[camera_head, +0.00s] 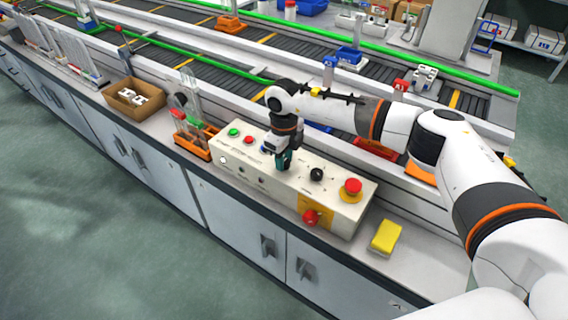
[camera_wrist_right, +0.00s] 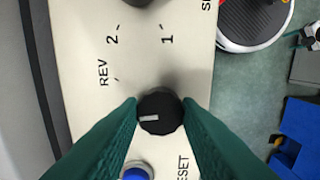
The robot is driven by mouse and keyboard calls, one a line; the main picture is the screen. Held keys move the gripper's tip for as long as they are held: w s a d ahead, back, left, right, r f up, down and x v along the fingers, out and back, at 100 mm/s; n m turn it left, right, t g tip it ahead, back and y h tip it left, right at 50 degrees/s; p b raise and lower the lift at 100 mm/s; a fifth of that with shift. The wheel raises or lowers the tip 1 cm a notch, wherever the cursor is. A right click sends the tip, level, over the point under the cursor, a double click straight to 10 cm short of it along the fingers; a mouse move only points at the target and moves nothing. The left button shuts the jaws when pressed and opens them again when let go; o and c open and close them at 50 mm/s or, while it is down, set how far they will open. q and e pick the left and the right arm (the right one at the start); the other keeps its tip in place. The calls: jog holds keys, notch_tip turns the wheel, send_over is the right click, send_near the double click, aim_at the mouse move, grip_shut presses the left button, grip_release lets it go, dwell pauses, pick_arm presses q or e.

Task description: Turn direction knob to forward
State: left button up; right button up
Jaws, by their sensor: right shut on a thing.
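The control box (camera_head: 335,208) is a cream panel on the bench. My right gripper (camera_head: 283,160) comes down onto the middle of its top and hides the direction knob there. In the right wrist view the direction knob (camera_wrist_right: 160,111) is round and black, between the two green fingertips of my right gripper (camera_wrist_right: 161,114), which are shut on its sides. Its white pointer line points to the picture's left. The printed REV label (camera_wrist_right: 103,73) is up and left of the knob. A FWD label cannot be made out. My left gripper is not in view.
A second black knob (camera_head: 317,174) and a red emergency button (camera_head: 352,187) are right of my gripper. A red switch (camera_head: 311,217) is on the box's front. A yellow block (camera_head: 385,237) lies on the bench. An orange rack (camera_head: 196,143) stands left of the box.

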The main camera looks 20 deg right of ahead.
jog(key=n+b, duration=0.2)
jog(key=n, duration=0.1)
jog(key=shift+n+b, duration=0.5)
jog(key=shift+n, duration=0.2)
jog(key=shift+r, duration=0.1)
jog(key=o, duration=1)
jog(key=shift+c, duration=0.2)
notch_tip(320, 180, up, 12)
jog(key=b, duration=0.1)
jog(key=shift+b, duration=0.35)
